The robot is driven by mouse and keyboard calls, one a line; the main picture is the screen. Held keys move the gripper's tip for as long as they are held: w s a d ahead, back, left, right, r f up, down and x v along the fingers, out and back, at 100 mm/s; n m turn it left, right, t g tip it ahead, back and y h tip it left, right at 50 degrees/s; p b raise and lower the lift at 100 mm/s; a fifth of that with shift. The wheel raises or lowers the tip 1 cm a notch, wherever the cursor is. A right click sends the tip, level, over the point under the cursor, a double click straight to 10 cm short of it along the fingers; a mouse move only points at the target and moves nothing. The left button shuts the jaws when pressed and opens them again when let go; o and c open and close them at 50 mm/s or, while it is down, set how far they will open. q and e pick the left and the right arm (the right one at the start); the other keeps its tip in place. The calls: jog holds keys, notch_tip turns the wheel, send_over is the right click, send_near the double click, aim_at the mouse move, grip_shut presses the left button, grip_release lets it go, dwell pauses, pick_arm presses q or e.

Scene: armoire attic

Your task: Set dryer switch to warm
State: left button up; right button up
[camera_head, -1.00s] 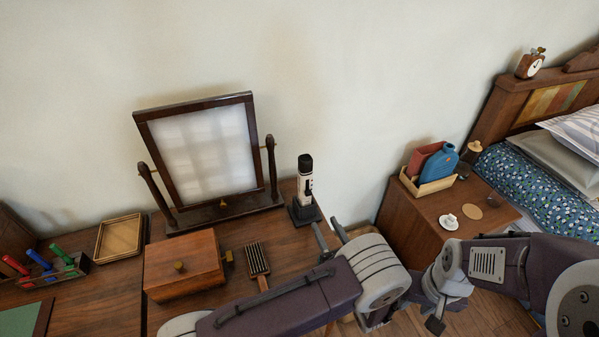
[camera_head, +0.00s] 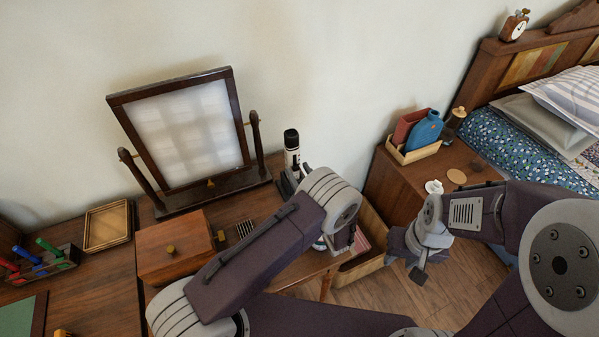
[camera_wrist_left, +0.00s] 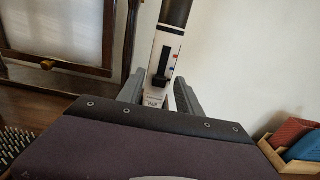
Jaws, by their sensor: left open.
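The dryer (camera_head: 292,153), white with a black top, stands upright on the wooden dressing table near its right end. In the left wrist view the dryer (camera_wrist_left: 151,97) shows its front with a black switch panel (camera_wrist_left: 163,62) and small red and blue marks beside it. The slider's exact setting is too small to tell. My left gripper (camera_wrist_left: 160,92) is open, its fingers appearing on either side of the dryer's lower part; contact cannot be told. In the head view my left arm hides most of this gripper. My right gripper (camera_head: 419,270) hangs over the floor, away from the dryer.
A tilting mirror (camera_head: 184,130) stands left of the dryer. A wooden box (camera_head: 172,250) and a brush (camera_head: 244,229) lie in front. A nightstand (camera_head: 400,183) with a bottle holder (camera_head: 413,153) stands to the right. An open bin (camera_head: 360,268) sits on the floor.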

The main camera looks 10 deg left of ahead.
pick_arm(q)
grip_shut()
dwell(1.4)
